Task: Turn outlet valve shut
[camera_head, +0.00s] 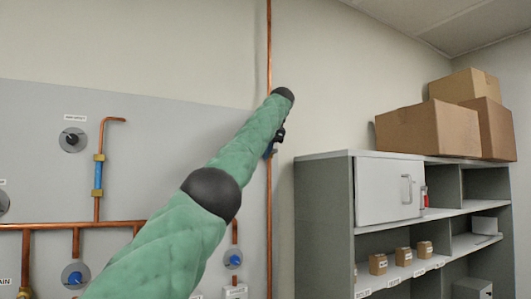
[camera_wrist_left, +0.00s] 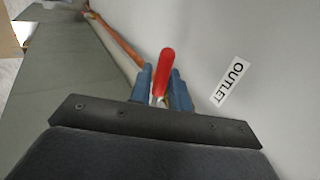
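The outlet valve's red handle (camera_wrist_left: 166,72) stands between the two blue fingers of my left gripper (camera_wrist_left: 163,88) in the left wrist view. Whether the fingers press on it or only flank it I cannot tell. The OUTLET label (camera_wrist_left: 230,82) is on the pale wall just right of them. The red handle is not visible there. My right gripper is in neither view.
A grey shelf unit (camera_head: 323,215) with cardboard boxes (camera_head: 428,128) on top stands to the right of the pipe.

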